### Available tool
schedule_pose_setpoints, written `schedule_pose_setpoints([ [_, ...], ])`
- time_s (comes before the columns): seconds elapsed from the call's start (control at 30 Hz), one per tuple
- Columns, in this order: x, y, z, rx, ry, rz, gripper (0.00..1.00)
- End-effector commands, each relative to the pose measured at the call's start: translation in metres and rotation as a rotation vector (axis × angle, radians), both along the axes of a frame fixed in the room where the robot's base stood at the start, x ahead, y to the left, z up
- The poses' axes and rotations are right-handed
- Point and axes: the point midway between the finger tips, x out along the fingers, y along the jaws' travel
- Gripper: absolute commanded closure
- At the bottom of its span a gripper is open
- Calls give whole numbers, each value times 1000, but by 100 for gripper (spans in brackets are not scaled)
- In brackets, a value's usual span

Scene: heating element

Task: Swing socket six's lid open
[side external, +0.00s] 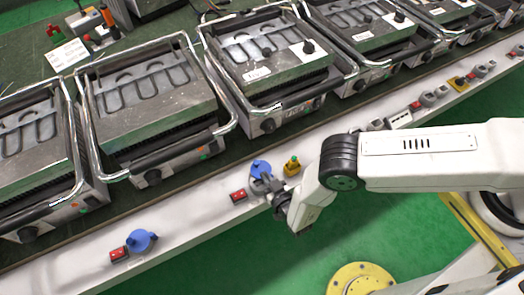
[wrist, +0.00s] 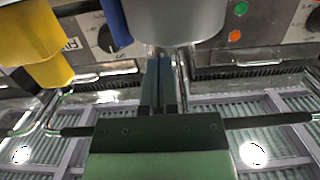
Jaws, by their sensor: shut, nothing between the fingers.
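A socket with a blue lid (side external: 260,168) sits on the white rail, with a grey body in front of it. My gripper (side external: 268,187) is at this socket from the front right and hides part of it. In the wrist view my gripper (wrist: 159,85) has its dark fingers together, reaching up to the underside of a grey round socket body (wrist: 180,22). A strip of blue (wrist: 114,24) shows at that body's left. I cannot tell whether the fingers touch it, how far the lid is open, or which number the socket has.
Another blue-lidded socket (side external: 141,240) is farther left on the rail (side external: 190,222). Grills with metal handles (side external: 150,100) line the back. Green floor lies in front.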

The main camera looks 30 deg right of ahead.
Motion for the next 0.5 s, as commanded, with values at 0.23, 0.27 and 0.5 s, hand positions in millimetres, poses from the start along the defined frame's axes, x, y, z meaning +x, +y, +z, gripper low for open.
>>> schedule_pose_setpoints([
  [0.23,-31,1,4,-1,1,3,100],
  [0.27,-33,1,5,0,1,3,100],
  [0.5,-43,0,6,0,0,1,100],
])
